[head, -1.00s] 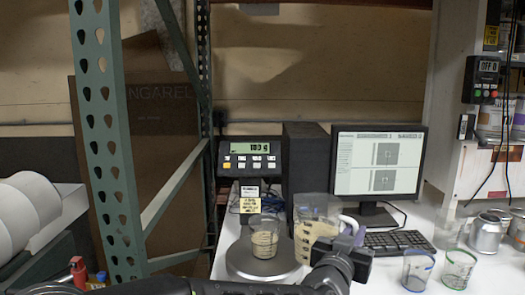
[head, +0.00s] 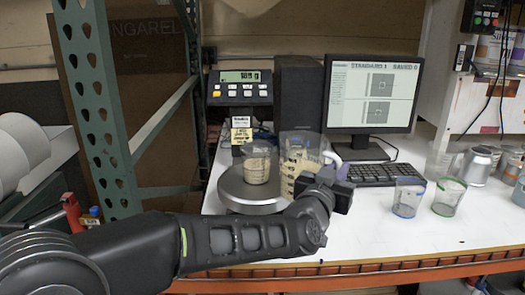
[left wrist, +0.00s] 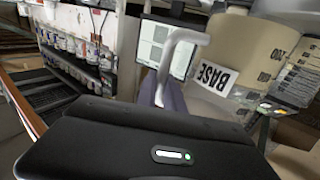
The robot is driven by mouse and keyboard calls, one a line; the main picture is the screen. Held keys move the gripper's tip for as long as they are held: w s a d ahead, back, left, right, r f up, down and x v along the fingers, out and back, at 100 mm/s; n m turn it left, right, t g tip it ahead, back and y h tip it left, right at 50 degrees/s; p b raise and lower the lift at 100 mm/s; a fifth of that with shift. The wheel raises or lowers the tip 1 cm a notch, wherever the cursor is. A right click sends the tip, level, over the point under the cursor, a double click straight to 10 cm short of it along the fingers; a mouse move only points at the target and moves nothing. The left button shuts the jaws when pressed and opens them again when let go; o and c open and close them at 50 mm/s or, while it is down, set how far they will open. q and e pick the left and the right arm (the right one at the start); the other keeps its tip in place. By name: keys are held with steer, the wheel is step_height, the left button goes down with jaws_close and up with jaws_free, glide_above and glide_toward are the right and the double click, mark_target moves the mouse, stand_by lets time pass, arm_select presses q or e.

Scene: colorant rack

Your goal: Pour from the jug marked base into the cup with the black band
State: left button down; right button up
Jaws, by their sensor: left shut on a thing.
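The clear jug marked BASE (head: 300,160) holds beige liquid and stands out just right of the scale in the head view. Its white label (left wrist: 213,77) shows in the left wrist view. A clear cup (head: 257,164) with beige liquid and dark marks sits on the round scale pan (head: 232,192), left of the jug. The jug's lip is close to this cup's rim; I cannot tell whether they touch. A black band on this cup is not clear. My right gripper is out of view.
Metal cans (head: 481,165) are farther right. The scale display (head: 240,76), monitor (head: 372,92) and keyboard (head: 381,174) are behind.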

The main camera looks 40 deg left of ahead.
mark_target(333, 155)
arm_select(q)
steer(key=shift+r, duration=0.25)
steer(key=shift+a+r+n+p, duration=0.25)
steer(key=shift+r+n+p, duration=0.05)
steer(key=shift+r+p, duration=0.2)
steer(key=shift+a+r+n+p, duration=0.25)
steer(key=shift+r+n+p, duration=0.05)
steer(key=shift+r+p, duration=0.15)
steer(key=shift+a+r+n, duration=0.3)
steer(key=shift+r+n, duration=0.15)
steer(key=shift+n, duration=0.05)
steer(key=shift+w+a+r+n+g+p, duration=0.1)
steer(key=shift+a+r+n+g+p, duration=0.25)
steer(key=shift+a+r+n, duration=0.3)
steer(key=shift+a+r+n+b, duration=0.45)
steer(key=shift+a+r+n, duration=0.25)
steer(key=shift+a+n, duration=0.25)
steer(key=a+r, duration=0.1)
steer(key=r+n+p, duration=0.1)
steer(key=r, duration=0.1)
steer(key=a+r+n, duration=0.1)
steer(key=shift+w+a+r+g+h, duration=0.15)
steer(key=shift+a+r+g+h, duration=0.05)
steer(key=shift+a+g+h, duration=0.15)
steer(key=shift+a+r+n+p, duration=0.5)
steer(key=shift+a+r+p, duration=0.05)
steer(key=shift+r, duration=0.15)
